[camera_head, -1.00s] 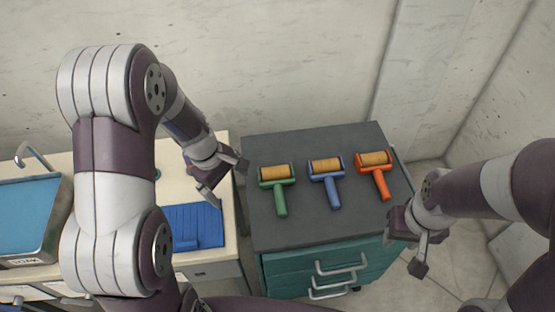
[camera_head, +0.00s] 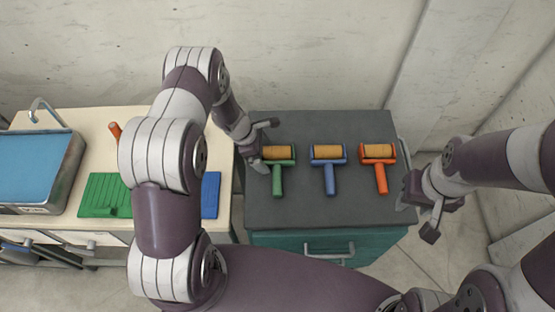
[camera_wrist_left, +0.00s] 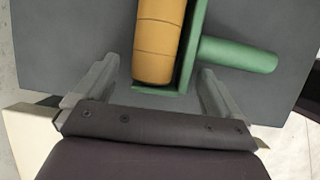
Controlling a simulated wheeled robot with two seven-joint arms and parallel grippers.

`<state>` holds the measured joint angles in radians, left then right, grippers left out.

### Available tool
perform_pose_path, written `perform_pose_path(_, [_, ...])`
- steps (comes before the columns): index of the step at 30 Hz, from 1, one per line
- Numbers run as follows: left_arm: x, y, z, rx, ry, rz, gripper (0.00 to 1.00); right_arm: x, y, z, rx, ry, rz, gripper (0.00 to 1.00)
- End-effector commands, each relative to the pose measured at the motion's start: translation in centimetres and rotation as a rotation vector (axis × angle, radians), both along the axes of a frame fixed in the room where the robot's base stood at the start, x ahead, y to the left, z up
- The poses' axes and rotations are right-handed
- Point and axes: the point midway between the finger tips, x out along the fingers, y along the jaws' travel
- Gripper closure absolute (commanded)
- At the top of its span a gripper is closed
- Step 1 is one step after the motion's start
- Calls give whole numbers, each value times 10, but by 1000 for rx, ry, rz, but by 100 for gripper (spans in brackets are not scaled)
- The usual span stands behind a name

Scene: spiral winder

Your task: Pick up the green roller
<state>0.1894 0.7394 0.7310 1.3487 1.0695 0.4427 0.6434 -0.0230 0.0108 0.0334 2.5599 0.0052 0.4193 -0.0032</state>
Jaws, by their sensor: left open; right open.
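The green roller (camera_head: 277,181) lies on the dark top of the cabinet, leftmost in a row of three, its tan sleeve at the back and its handle toward me. My left gripper (camera_head: 267,146) is open at the left end of the roller's head. In the left wrist view the green roller (camera_wrist_left: 240,53) shows its sleeve end and frame between the open fingers of my left gripper (camera_wrist_left: 155,90), at about fingertip level; contact cannot be told. My right gripper (camera_head: 418,219) is open and empty off the cabinet's right edge.
A blue roller (camera_head: 330,180) and an orange roller (camera_head: 381,180) lie to the right on the dark cabinet top (camera_head: 310,213). On the pale bench (camera_head: 90,125) at left are a green tray (camera_head: 100,197), a blue tray (camera_head: 211,195) and a basin (camera_head: 35,165).

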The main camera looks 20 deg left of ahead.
Motion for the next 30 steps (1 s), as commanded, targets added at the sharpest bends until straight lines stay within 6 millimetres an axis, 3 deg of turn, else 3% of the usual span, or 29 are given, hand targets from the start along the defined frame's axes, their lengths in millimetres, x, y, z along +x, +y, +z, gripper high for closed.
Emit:
perform_pose_path(4, [0, 0, 0, 0, 0, 0, 6, 0, 0, 0, 0, 0, 0, 57])
perform_pose_path(10, [0, 0, 0, 0, 0, 0, 71, 0, 0, 0, 0, 0, 0, 57])
perform_pose_path(20, [1, 0, 4, -1, -2, -1, 71, 0, 0, -1, 0, 0, 0, 57])
perform_pose_path(28, [1, 0, 44, 1, -5, -1, 71, 0, 0, -6, 0, 0, 0, 57])
perform_pose_path(30, [-13, -12, 50, 0, -1, -3, 71, 0, 0, -11, 0, 0, 0, 57])
